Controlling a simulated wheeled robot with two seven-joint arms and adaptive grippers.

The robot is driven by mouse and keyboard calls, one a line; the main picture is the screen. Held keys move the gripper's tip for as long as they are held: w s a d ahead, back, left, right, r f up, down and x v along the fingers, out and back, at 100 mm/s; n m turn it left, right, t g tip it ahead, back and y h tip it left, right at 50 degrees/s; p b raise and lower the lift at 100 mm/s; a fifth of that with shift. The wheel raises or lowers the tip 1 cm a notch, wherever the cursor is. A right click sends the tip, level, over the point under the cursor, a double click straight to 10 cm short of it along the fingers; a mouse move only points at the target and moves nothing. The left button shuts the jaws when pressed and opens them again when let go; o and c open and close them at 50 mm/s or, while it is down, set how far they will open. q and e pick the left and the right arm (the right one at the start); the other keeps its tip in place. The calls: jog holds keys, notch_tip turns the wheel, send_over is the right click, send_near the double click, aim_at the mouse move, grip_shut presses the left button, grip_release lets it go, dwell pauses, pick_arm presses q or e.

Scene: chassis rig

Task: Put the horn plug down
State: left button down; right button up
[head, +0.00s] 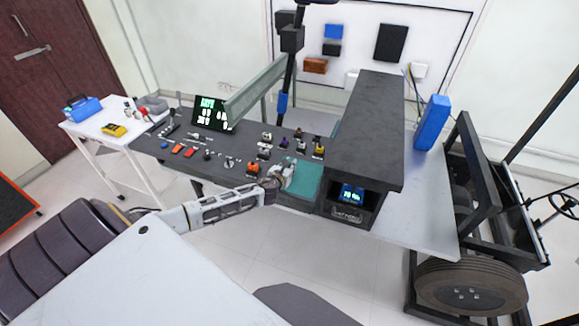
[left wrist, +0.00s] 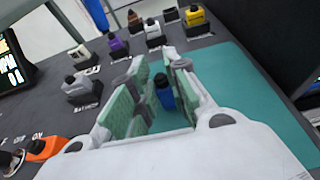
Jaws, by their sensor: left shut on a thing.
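My left gripper (head: 283,175) reaches over the console beside the teal mat (head: 311,183). In the left wrist view, my left gripper (left wrist: 158,95) is shut on a small blue plug with a dark top (left wrist: 165,96), taken to be the horn plug. The plug stands roughly upright between the green finger pads, over the teal mat (left wrist: 236,85). The fingers hide part of it, and I cannot tell whether its base touches the mat. No label on it is readable. My right gripper does not show.
Several coloured plugs stand on the dark console (head: 215,160) left of and behind the mat, including an orange (head: 253,168) and a yellow one (left wrist: 194,16). A dark raised housing with a screen (head: 352,194) borders the mat on the right. Much of the mat is bare.

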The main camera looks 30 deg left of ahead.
pick_arm(q)
jog(key=shift+f, duration=0.15)
jog(key=c, duration=1.4)
grip_release()
jog(key=shift+o, duration=0.2)
jog(key=shift+r, duration=0.2)
jog(key=v, duration=1.2)
jog(key=shift+d+f, duration=0.1)
jog(key=shift+f, duration=0.05)
